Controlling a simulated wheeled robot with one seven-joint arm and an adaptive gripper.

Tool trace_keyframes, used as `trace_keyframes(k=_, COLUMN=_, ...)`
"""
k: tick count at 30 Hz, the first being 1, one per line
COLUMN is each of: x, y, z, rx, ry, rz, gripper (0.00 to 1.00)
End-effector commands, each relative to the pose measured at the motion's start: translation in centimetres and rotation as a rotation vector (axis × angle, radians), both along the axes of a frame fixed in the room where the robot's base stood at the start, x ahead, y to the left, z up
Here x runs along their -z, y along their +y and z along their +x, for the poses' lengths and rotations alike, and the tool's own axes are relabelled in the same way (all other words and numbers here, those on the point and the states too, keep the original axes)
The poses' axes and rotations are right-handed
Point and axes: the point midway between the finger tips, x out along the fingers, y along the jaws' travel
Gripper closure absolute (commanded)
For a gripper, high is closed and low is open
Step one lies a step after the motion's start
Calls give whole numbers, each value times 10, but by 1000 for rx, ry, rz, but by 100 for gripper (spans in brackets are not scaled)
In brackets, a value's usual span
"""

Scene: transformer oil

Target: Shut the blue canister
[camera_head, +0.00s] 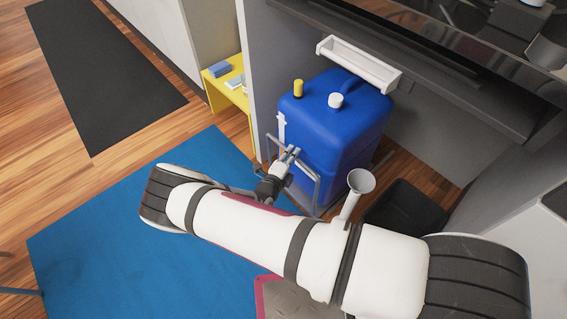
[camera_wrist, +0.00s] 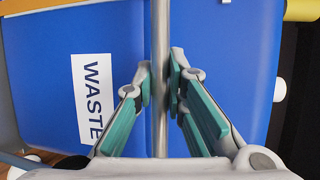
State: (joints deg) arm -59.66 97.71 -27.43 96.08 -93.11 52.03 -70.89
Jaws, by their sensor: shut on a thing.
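The blue canister (camera_head: 342,135) stands upright in the open bay under the counter. A yellow cap (camera_head: 298,88) and a white cap (camera_head: 336,100) sit on its top, with a moulded handle behind them. I cannot tell how tight either cap is. A grey metal frame (camera_head: 313,182) stands around the canister's lower front. My gripper (camera_head: 291,154) is in front of the canister. In the wrist view my gripper (camera_wrist: 161,74) is shut on the frame's metal bar (camera_wrist: 160,30), with a finger on each side. The canister's blue face (camera_wrist: 222,45) and its WASTE label (camera_wrist: 92,98) lie behind the bar.
A white funnel (camera_head: 361,182) rises beside my arm. A white tray-like piece (camera_head: 357,64) is behind the canister. A yellow shelf (camera_head: 222,72) stands left of the bay. A blue mat (camera_head: 110,225) and a dark mat (camera_head: 100,65) cover parts of the wooden floor. The counter overhangs the bay.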

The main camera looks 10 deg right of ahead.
Motion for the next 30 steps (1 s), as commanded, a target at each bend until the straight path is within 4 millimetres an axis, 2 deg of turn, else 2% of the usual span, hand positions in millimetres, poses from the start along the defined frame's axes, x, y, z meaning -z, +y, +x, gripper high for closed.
trace_keyframes(k=6, x=0, y=-29, z=22, rx=1, ry=4, rz=-2, gripper=100)
trace_keyframes(k=12, x=0, y=-48, z=35, rx=-1, ry=3, rz=-1, gripper=100)
trace_keyframes(k=17, x=1, y=-57, z=41, rx=0, ry=3, rz=1, gripper=100)
trace_keyframes(k=22, x=1, y=-56, z=41, rx=-1, ry=3, rz=1, gripper=100)
trace_keyframes(k=23, x=1, y=-56, z=41, rx=-1, ry=3, rz=1, gripper=83)
trace_keyframes(k=25, x=1, y=-56, z=41, rx=-1, ry=3, rz=1, gripper=68)
trace_keyframes(k=30, x=1, y=-56, z=41, rx=-1, ry=1, rz=1, gripper=67)
